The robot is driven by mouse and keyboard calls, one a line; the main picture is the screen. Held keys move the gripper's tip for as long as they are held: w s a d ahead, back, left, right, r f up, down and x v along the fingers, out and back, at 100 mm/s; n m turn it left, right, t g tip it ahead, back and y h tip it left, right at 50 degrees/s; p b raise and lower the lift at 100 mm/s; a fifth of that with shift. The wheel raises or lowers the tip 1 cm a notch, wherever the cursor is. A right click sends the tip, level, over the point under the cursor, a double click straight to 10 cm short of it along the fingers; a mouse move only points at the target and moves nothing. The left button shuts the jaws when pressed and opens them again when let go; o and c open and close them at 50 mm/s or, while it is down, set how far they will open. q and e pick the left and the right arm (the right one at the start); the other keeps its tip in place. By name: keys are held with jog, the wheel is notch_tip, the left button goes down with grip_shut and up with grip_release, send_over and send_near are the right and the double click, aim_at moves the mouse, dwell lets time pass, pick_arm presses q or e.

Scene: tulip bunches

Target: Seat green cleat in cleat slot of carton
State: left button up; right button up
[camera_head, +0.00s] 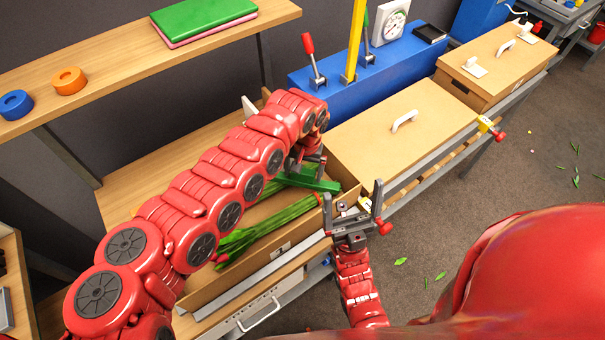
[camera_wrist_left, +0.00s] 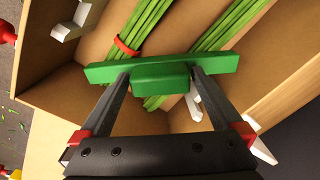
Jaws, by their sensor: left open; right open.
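The green cleat (camera_head: 318,184) lies across the far-right end of the open cardboard carton (camera_head: 262,262). In the left wrist view the cleat (camera_wrist_left: 222,64) spans crosswise above the stems, its thicker middle block between my fingers. My left gripper (camera_head: 304,164) is open with its fingers at the cleat; it also shows in the left wrist view (camera_wrist_left: 160,82). Whether the cleat sits fully down in a slot I cannot tell. Green tulip stems (camera_head: 268,226) lie in the carton, one bunch with a red band (camera_wrist_left: 126,47). My right gripper (camera_head: 352,214) is open and empty outside the carton's near side.
Closed cartons (camera_head: 405,125) with white handles stand to the right on the rack. A blue box (camera_head: 350,75) with levers and a dial scale (camera_head: 390,22) stands behind. A wooden shelf (camera_head: 110,60) holds tape rolls and green and pink slabs. Leaf scraps lie on the floor.

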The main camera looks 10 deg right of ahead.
pick_arm(q)
jog(key=shift+f, duration=0.15)
jog(key=shift+c, duration=0.7)
jog(key=shift+w, duration=0.1)
jog(key=c, duration=1.1)
